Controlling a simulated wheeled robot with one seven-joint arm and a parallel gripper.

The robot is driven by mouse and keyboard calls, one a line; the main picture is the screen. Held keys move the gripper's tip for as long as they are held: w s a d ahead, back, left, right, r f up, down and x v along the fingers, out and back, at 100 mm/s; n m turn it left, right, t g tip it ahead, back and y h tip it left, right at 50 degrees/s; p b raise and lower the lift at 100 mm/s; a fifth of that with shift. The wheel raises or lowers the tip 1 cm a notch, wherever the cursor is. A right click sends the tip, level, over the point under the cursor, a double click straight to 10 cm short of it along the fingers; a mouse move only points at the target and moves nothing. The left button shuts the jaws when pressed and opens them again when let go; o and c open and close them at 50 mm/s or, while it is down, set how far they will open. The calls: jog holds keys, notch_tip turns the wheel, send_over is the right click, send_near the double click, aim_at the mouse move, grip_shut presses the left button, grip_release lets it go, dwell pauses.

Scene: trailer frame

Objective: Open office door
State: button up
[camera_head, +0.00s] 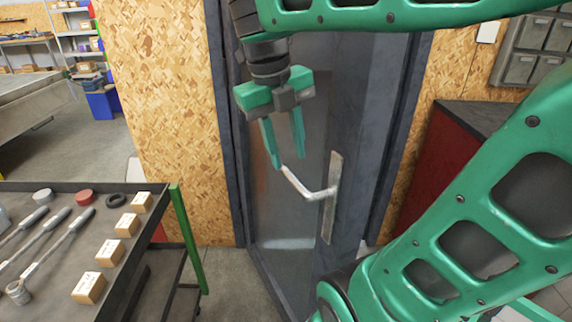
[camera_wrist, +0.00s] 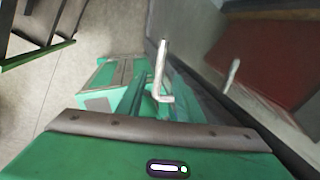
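The office door (camera_head: 285,220) is a grey panel in a dark frame, ahead of me in the head view. I cannot tell whether it is fully closed. Its pale metal lever handle (camera_head: 310,192) sits on a tall plate at the door's right side, with the free end pointing left. The fingertips are close to the lever's free end; contact cannot be told. The lever (camera_wrist: 161,72) also shows in the wrist view, near the green fingers.
A dark workbench (camera_head: 130,250) with small boxes and tools stands at the left, its green leg near the door frame. A red cabinet (camera_head: 430,165) stands right of the door. Chipboard wall (camera_head: 165,90) flanks the frame. Some grey floor is clear between bench and door.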

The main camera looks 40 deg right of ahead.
jog(key=shift+v, duration=2.6)
